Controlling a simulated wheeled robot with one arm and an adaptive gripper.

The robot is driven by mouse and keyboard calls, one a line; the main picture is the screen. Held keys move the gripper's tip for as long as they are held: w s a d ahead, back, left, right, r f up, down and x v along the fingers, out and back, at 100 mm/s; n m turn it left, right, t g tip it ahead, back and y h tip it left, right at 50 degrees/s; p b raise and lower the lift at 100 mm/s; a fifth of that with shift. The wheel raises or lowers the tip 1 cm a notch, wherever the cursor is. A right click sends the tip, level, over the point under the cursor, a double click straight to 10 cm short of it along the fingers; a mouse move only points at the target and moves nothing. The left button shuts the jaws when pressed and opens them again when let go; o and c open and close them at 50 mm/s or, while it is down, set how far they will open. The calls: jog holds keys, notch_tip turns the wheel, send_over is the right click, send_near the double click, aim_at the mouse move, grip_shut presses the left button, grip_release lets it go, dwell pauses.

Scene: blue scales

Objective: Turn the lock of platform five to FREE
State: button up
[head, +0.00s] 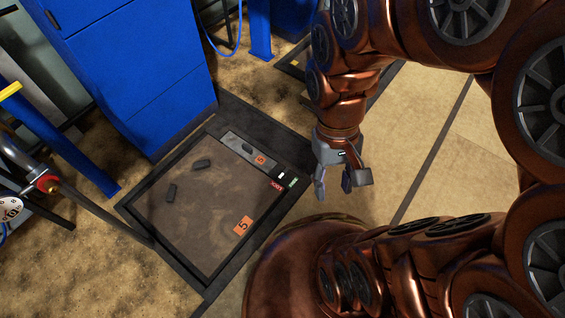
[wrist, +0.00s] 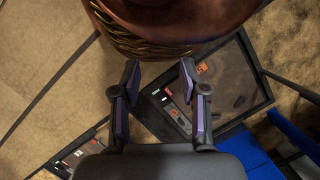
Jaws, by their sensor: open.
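Platform five (head: 185,235) is a brown plate in a dark frame on the floor, with an orange label "5" (head: 243,226). A grey strip (head: 235,142) on its far right side carries a dark knob (head: 248,147) and a round orange mark (head: 260,160). At its right corner are a red label (head: 277,184), a green label (head: 293,182) and a small white mark (head: 281,174); the lock's setting is too small to read. My gripper (head: 342,192) is open and empty, right of this corner and apart from it. The platform also shows in the wrist view (wrist: 232,75), beyond the fingers (wrist: 158,95).
Another platform (wrist: 75,155) shows low in the wrist view. Tan floor (head: 425,130) lies open right.

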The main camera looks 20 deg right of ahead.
jog(key=w+a+f+m+p, duration=0.1)
jog(key=w+a+f, duration=0.15)
jog(key=w, duration=0.65)
jog(key=w+a+f+m+p, duration=0.15)
jog(key=w+f, duration=0.25)
jog(key=w, duration=0.4)
jog(key=m+t+p, duration=0.3)
jog(key=m+p, duration=0.2)
jog(key=m, duration=0.3)
send_over(285, 171)
jog(key=f, duration=2.5)
jog(key=a+f, duration=0.1)
jog(key=f, duration=1.1)
jog(key=shift+s+f, duration=0.1)
jog(key=shift+f, duration=0.05)
jog(key=shift+d+f, duration=0.2)
jog(key=shift+f, duration=0.25)
jog(key=shift+d+f, duration=0.2)
jog(key=shift+f, duration=0.25)
notch_tip(285, 171, down, 7)
jog(key=b, duration=0.5)
jog(key=shift+b, duration=0.3)
jog(key=shift+c, duration=0.2)
grip_shut()
